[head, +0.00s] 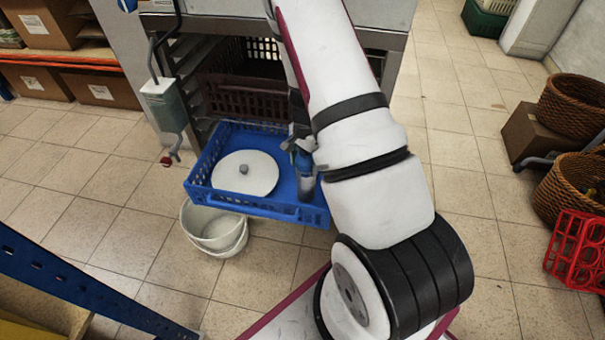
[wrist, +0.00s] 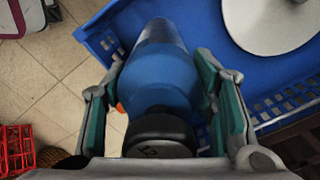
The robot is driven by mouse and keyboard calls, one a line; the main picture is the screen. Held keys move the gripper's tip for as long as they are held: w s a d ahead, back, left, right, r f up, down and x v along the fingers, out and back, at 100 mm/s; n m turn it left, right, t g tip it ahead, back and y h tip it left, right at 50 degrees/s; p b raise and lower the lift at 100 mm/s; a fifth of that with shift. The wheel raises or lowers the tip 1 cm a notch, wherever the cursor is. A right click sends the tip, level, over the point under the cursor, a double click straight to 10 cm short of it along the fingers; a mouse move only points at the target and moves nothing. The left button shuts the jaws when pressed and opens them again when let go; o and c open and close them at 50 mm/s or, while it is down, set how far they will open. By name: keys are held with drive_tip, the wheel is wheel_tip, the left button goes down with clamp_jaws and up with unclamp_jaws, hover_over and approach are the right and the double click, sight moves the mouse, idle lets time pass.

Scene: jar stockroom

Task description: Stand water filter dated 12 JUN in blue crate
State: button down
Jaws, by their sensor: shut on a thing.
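The water filter (head: 306,165) is a bottle shape with a blue body and a grey far end. The crate also shows in the wrist view (wrist: 205,22).
A white round lid-like disc (head: 245,172) with a grey knob fills the crate's left part. White bowls (head: 215,232) stand on the floor below. A rack (head: 190,60) with a dark red crate (head: 245,101) is behind. Wicker baskets (head: 572,107) and a red crate (head: 577,250) are right.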

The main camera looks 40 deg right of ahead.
sight(305, 184)
drive_tip(key=shift+f+b, duration=0.65)
drive_tip(key=shift+f, duration=1.45)
drive_tip(key=c, duration=0.7)
unclamp_jaws()
